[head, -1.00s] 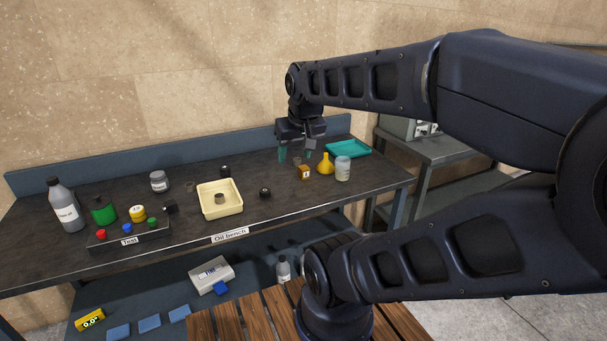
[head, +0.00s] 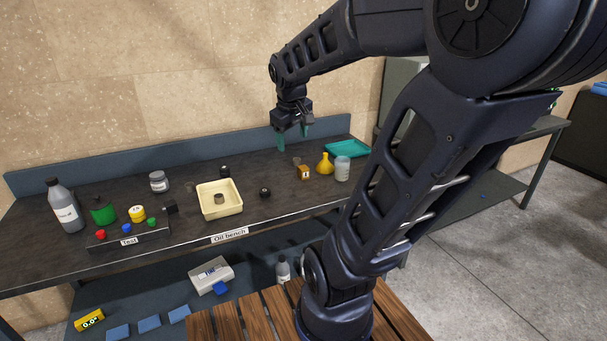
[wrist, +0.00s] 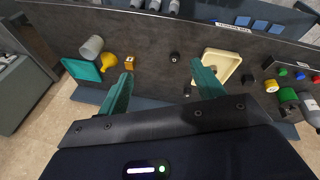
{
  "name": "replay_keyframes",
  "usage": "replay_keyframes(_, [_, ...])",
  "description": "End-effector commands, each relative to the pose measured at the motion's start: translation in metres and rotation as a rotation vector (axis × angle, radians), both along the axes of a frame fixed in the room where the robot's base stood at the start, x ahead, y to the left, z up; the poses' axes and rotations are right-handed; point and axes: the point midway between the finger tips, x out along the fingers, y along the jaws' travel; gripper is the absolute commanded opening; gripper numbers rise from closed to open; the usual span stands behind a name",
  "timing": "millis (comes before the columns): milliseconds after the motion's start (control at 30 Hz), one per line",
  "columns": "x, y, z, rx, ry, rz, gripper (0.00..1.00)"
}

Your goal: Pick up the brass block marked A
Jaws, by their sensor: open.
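A small brass-coloured block (head: 304,173) with a pale mark on its front stands on the dark bench top, left of a yellow funnel-shaped item. The mark is too small to read. The block also shows in the wrist view (wrist: 129,62), just beyond the tip of the left finger. My gripper (head: 293,138) is open and empty, with green fingers pointing down. It hangs in the air above the rear of the bench, higher than the block and a little left of it in the head view. In the wrist view its fingers (wrist: 161,72) are spread wide.
The yellow item (head: 325,164) and a pale jar (head: 342,169) stand close to the block's right, a teal tray (head: 347,149) behind. A cream tray (head: 232,208) holding a dark ring and a small black knob (head: 265,193) are left. Bench between knob and block is clear.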

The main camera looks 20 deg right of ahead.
Motion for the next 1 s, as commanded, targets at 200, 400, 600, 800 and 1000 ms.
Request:
replay_keyframes(200, [0.053,-0.018,-0.011,-0.108,0.088,0.165,0.67])
replay_keyframes(400, [0.101,-0.036,-0.026,-0.196,0.170,0.327,0.67])
replay_keyframes(600, [0.148,-0.056,-0.050,-0.270,0.258,0.495,0.67])
replay_keyframes(800, [0.194,-0.075,-0.081,-0.328,0.345,0.670,0.67])
replay_keyframes(1000, [0.237,-0.096,-0.120,-0.371,0.434,0.848,0.67])
